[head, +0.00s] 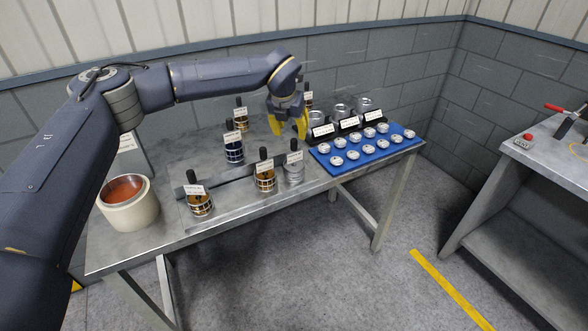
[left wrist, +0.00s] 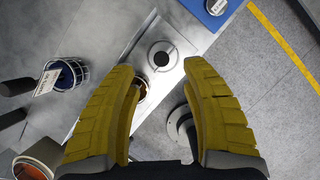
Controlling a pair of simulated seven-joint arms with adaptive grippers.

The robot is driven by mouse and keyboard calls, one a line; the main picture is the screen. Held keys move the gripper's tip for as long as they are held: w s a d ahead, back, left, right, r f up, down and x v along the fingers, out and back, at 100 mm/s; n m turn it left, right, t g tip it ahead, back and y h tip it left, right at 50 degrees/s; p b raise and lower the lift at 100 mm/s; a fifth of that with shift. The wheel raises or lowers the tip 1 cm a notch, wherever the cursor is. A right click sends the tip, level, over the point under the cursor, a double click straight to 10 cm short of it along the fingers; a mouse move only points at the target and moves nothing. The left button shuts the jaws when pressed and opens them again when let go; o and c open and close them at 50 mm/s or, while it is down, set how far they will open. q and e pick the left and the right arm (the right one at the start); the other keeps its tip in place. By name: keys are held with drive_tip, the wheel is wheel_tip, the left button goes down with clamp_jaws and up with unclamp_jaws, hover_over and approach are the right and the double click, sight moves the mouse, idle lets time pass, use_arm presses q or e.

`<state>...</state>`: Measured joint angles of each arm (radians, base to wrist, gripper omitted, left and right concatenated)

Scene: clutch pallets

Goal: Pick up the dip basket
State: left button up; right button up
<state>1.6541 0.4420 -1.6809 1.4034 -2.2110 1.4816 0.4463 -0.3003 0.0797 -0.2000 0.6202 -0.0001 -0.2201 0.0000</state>
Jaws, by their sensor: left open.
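Several small baskets with black upright handles and white tags stand on the metal table. They include a gold one (head: 200,206) at the front left, another gold one (head: 265,182), a silver one (head: 294,173), a blue one (head: 234,152) and a gold one (head: 241,120) at the back. The tags are too small to read. The blue basket also shows at left in the left wrist view (left wrist: 68,76). My left gripper (head: 289,127) is open with yellow fingers, above the table's back middle. In the left wrist view, a round silver piece with a dark centre (left wrist: 163,56) shows between its fingertips (left wrist: 160,68).
A blue mat (head: 322,160) with several silver discs lies at the table's right, with labelled black stands (head: 349,123) and silver parts behind. A cream pot (head: 128,207) with a reddish-brown inside stands at the left. Another table (head: 545,150) is at far right.

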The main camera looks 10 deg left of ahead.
sight(294, 139)
use_arm(q)
drive_tip(key=shift+x, duration=3)
drive_tip(key=shift+w+d, duration=0.1)
drive_tip(key=shift+c, duration=0.4)
clamp_jaws()
drive_tip(key=shift+r, duration=0.1)
